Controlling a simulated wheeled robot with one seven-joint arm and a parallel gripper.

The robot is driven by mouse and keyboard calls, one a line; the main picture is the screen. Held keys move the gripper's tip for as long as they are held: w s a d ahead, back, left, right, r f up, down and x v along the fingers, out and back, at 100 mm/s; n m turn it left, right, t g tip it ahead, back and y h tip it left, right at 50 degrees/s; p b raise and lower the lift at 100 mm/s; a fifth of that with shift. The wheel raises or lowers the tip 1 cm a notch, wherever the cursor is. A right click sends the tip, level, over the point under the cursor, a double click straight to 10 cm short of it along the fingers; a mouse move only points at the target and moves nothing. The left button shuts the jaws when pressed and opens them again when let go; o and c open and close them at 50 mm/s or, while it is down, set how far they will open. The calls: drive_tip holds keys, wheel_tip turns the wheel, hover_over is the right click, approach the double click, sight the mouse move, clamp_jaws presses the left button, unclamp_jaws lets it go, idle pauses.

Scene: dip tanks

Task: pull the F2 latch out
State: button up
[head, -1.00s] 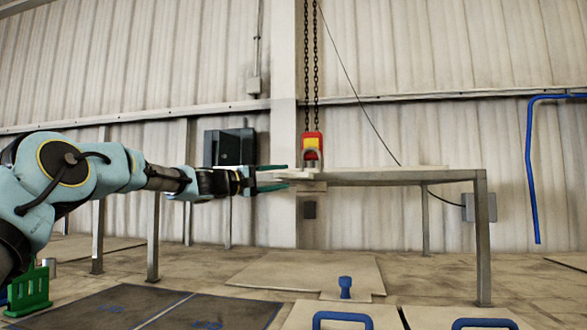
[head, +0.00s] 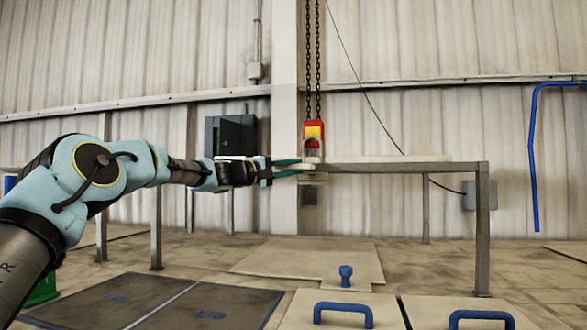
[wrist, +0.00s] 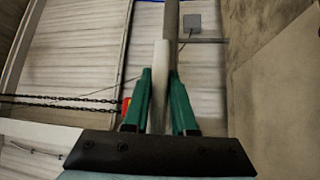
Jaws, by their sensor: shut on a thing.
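My gripper (head: 296,167) has its green fingers closed at the left end of a raised, pale horizontal bar (head: 400,166), just under the hoist hook. In the wrist view the two green fingers (wrist: 160,100) stand on either side of a pale strip (wrist: 161,75), gripping it. A blue knob (head: 346,272) stands upright on a small pale tab on the floor, well below and to the right of my gripper. No label reading F2 is legible, so I cannot tell which part is the latch.
A red and yellow hoist block (head: 314,132) hangs on dark chains right beside my gripper. Pale floor covers with blue handles (head: 343,311) lie at the front. Dark panels (head: 215,306) lie front left. A grey post (head: 482,230) holds up the bar's right end.

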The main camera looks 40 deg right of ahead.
clamp_jaws()
drive_tip(key=shift+f, duration=0.1)
idle(0.8)
